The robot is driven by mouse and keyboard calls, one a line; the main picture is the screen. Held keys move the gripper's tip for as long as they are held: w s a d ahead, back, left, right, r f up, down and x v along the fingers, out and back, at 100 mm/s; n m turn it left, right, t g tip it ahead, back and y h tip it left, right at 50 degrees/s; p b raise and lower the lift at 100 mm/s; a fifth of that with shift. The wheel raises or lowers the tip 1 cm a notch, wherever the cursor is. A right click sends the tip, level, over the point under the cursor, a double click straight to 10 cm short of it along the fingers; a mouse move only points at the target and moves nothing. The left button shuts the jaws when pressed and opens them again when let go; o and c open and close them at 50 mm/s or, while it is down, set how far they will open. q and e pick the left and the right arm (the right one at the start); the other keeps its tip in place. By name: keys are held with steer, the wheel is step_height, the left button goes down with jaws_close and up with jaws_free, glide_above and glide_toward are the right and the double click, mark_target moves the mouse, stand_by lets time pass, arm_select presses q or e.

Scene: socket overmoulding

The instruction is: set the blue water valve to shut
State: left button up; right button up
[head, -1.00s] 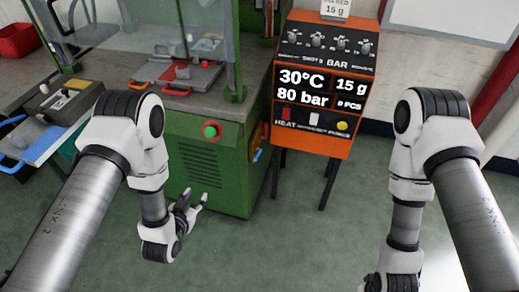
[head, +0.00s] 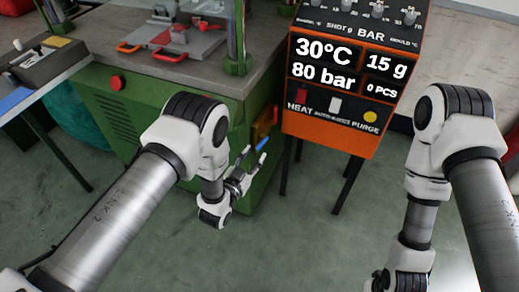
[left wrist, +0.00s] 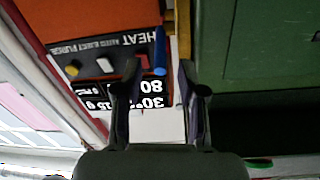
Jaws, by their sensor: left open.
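The blue water valve handle (head: 262,144) is a short blue lever on the right side of the green machine, beside a yellow-orange plate (head: 263,125). In the head view it slants up to the right. In the left wrist view the blue handle (left wrist: 160,52) stands ahead between the fingertips in the picture, apparently not gripped. My left gripper (head: 246,168) is open just short of the handle; its open fingers (left wrist: 158,85) also show in the left wrist view. My right gripper (head: 382,281) is low at the bottom edge, mostly hidden, its jaws unclear.
The green machine (head: 150,110) stands left of the valve. An orange control box (head: 345,75) on dark legs stands close on the right, reading 30°C and 80 bar. A table with a tool panel (head: 40,60) is at far left. The floor in front is clear.

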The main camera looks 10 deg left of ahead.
mark_target(260, 144)
arm_select(q)
steer(key=x, duration=0.4)
steer(key=shift+c, duration=0.2)
jaws_close()
steer(key=r+g+p, duration=0.1)
steer(key=p, duration=0.1)
steer(key=r+g+y+p, duration=0.1)
steer(key=p, duration=0.2)
steer(key=shift+w+r+g, duration=0.35)
steer(key=shift+g, duration=0.05)
steer(key=shift+w+d+f+g+y+p, duration=0.15)
steer(key=shift+g+y+p, duration=0.15)
steer(key=shift+g+p, duration=0.15)
steer(key=shift+f, duration=0.1)
steer(key=shift+o, duration=0.2)
jaws_free()
